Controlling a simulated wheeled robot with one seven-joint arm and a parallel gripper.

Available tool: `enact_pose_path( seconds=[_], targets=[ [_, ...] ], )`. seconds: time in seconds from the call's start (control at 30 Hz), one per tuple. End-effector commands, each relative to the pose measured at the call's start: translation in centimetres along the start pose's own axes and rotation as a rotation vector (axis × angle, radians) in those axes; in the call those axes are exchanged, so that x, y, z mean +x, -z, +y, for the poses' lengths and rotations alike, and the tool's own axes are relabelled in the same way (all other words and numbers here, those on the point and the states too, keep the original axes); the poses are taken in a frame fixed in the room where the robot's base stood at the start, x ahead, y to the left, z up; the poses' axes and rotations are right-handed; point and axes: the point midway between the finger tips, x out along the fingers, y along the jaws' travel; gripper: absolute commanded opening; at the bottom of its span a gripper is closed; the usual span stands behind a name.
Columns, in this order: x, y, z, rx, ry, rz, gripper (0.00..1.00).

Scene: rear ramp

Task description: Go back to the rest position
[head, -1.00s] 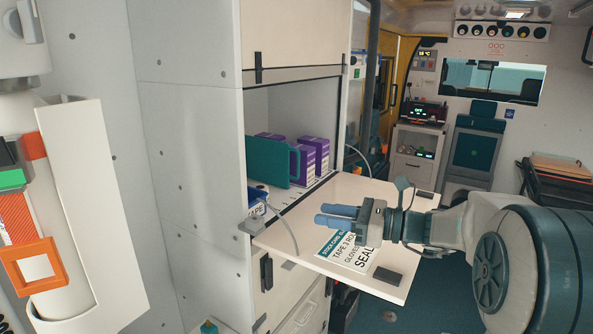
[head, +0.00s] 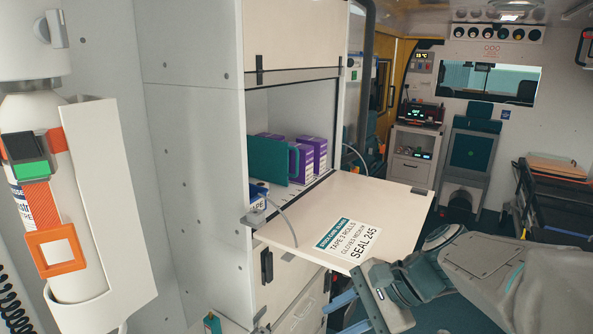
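My gripper (head: 343,314) is at the bottom centre of the head view, below and in front of the fold-down shelf (head: 395,205). Its two blue fingers point left and stand apart, with nothing seen between them. The lower finger is partly cut off by the bottom edge. My arm reaches in from the lower right.
A printed stock card (head: 348,240) lies on the shelf. The open cabinet holds purple boxes (head: 313,154), a teal panel (head: 268,160) and a blue-and-white tape box (head: 258,194). A grey hose droops over the shelf edge. A white cylinder (head: 45,180) hangs at left.

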Motion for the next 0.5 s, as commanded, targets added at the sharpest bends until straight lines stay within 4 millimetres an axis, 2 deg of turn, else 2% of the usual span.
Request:
enact_pose_path(
  seconds=[0.03, 0.1, 0.2, 0.33, 0.5],
  targets=[
    [0.2, -0.2, 2.0, -0.108, -0.058, 0.066, 0.33],
    [0.4, 0.1, 4.7, -0.266, -0.148, 0.159, 0.33],
    [0.1, 0.9, 8.0, -0.503, -0.282, 0.279, 0.33],
    [-0.7, 2.0, 11.0, -0.783, -0.445, 0.400, 0.33],
    [-1.5, 3.0, 12.7, -1.025, -0.596, 0.488, 0.33]
  ],
)
